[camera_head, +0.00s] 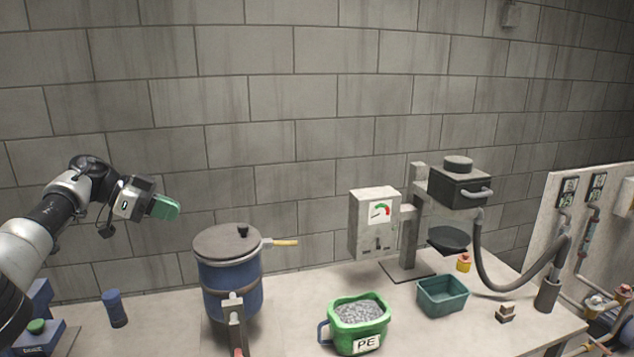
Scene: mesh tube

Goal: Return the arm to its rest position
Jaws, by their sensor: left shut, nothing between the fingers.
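My left arm comes in from the left, raised above the table. Its gripper (165,207) is shut and empty, with green fingers pointing right. It hangs in the air to the upper left of a blue drum (230,283) with a grey lid (227,242), apart from it. My right gripper does not show in this view.
A green bucket labelled PE (371,343) holds grey pellets at the front. A teal bin (441,297) stands right of it. A machine with a gauge box (374,222) and a grey hose (518,288) stands behind. A blue cylinder (115,308) stands at left. A block wall closes the back.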

